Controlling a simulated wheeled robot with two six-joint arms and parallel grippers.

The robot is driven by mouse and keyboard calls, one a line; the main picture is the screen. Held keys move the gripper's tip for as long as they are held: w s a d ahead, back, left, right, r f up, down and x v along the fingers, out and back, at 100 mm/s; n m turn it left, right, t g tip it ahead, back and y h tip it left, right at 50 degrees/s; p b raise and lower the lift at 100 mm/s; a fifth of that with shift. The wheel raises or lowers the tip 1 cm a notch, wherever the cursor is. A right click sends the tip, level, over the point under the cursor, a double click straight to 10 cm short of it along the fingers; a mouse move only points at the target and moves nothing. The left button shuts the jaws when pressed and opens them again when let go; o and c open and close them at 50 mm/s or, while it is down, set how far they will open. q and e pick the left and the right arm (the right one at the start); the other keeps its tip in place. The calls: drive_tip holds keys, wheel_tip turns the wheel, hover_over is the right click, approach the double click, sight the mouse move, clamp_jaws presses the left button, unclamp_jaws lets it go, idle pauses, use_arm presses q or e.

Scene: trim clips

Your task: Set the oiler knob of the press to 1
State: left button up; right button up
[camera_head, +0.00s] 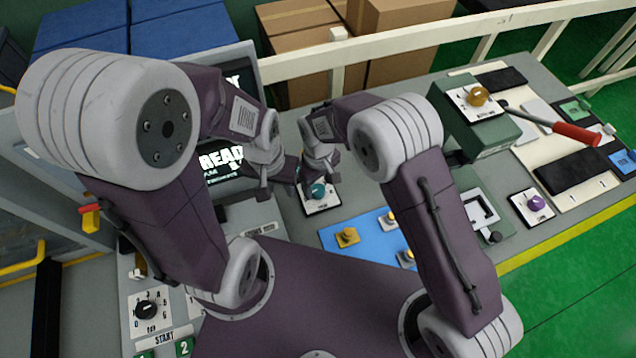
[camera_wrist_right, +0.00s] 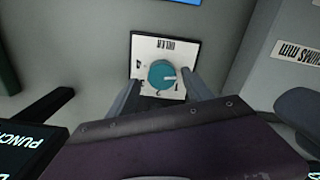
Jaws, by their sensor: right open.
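The teal oiler knob (camera_head: 318,190) sits on a white, dark-edged plate (camera_head: 322,207) on the grey bench, beside the screen. My right gripper (camera_head: 319,172) is directly over the knob. Its open fingers (camera_wrist_right: 163,92) stand apart on either side of the knob's near edge, and I cannot tell if they touch it. My left gripper (camera_head: 272,190) hangs in front of the screen, its jaws unclear.
A blue panel (camera_head: 372,238) with several yellow knobs lies right of the oiler plate. A green box (camera_head: 480,130) with an orange knob, a purple knob (camera_head: 535,202) and a red-handled tool (camera_head: 570,133) are farther right. A black dial (camera_head: 147,310) is lower left.

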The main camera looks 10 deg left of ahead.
drive_tip(key=shift+s+f, duration=0.1)
drive_tip(key=shift+f, duration=0.25)
drive_tip(key=shift+s, duration=0.35)
drive_tip(key=shift+w+f, duration=0.1)
drive_tip(key=shift+w, duration=0.15)
drive_tip(key=c, duration=0.9)
clamp_jaws()
use_arm(q)
drive_tip(key=shift+s+r, duration=0.2)
drive_tip(key=shift+s, duration=0.1)
use_arm(e)
drive_tip(key=shift+m, duration=0.3)
drive_tip(key=m, duration=0.4)
use_arm(q)
drive_tip(key=shift+r, duration=0.15)
use_arm(e)
drive_tip(key=shift+m, duration=2.5)
